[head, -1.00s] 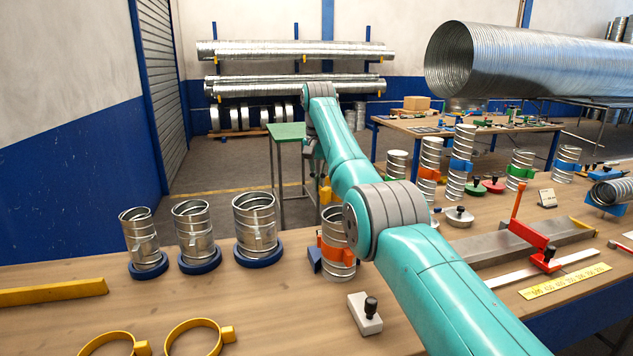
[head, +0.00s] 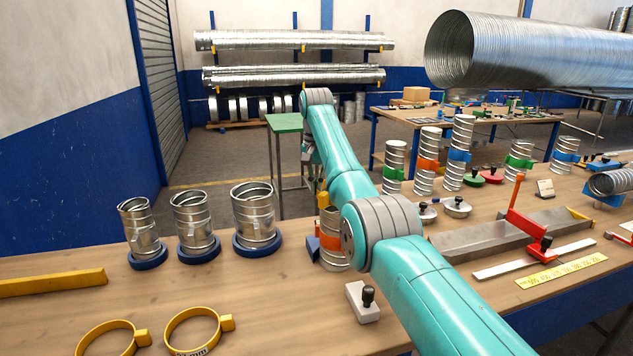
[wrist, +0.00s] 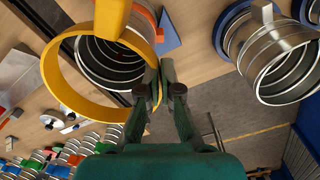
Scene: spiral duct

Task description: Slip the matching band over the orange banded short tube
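The orange banded short tube (head: 333,252) stands upright on the bench, partly hidden behind my arm; its orange band (head: 331,242) shows at mid-height. In the wrist view the ribbed metal tube (wrist: 108,62) shows through a yellow band (wrist: 63,97). My gripper (wrist: 153,90) is shut on the wall of this yellow band, at its right side. The band is nearer the camera than the tube and off-centre from it; whether it is around the tube or only above its top, I cannot tell. The head view shows only a bit of yellow by the tube's top.
Two more yellow bands (head: 198,328) (head: 108,340) lie at the bench front. Three plain metal tubes in blue rings (head: 257,220) stand left. A white block with a black knob (head: 362,302) lies close in front of the tube. Several banded tubes stand behind on the right.

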